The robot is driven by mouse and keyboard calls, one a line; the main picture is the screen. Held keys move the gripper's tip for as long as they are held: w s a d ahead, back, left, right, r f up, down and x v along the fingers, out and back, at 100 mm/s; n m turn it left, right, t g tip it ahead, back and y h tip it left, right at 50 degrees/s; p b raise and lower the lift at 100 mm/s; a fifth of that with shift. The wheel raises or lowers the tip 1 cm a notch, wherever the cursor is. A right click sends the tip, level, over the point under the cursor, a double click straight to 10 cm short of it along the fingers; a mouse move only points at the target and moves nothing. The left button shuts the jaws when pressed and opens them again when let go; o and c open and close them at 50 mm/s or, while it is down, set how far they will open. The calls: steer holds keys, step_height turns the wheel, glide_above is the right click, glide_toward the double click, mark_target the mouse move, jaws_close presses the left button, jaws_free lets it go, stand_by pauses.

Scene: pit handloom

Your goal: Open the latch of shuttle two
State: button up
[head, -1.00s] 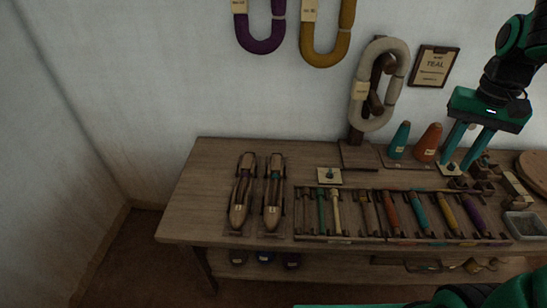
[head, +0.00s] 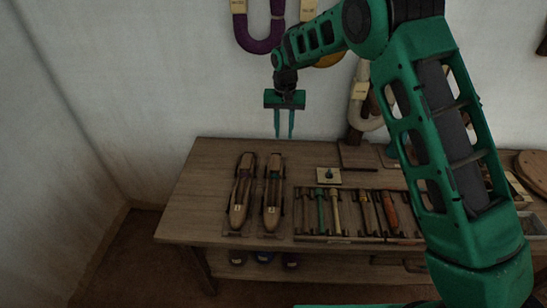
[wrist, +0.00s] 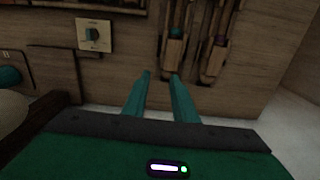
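Two long wooden shuttles lie side by side on the left of the table. The right one (head: 272,196) has a small teal part near its far end and a pale tag that seems to read 2; it also shows in the wrist view (wrist: 176,38). The other shuttle (head: 240,196) lies to its left in the head view and at right in the wrist view (wrist: 217,58). I cannot make out the latch's state. My gripper (head: 284,136) is open and empty, fingers pointing down, above the table's back edge, apart from the shuttles; its fingertips show in the wrist view (wrist: 160,77).
A square plate with a dark knob (head: 328,176) lies right of the shuttles. Yarn hanks (head: 262,44) hang on the wall behind. Bare tabletop (head: 195,200) lies left of the shuttles.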

mark_target(276, 159)
steer(key=a+f, duration=0.1)
steer(key=f, duration=0.3)
steer(key=a+f, duration=0.1)
steer(key=f, duration=0.3)
steer(key=a+f, duration=0.1)
steer(key=f, duration=0.3)
steer(key=shift+w+f, duration=0.1)
steer(key=shift+f, duration=0.2)
steer(key=shift+d, duration=0.1)
steer(key=shift+c, duration=0.3)
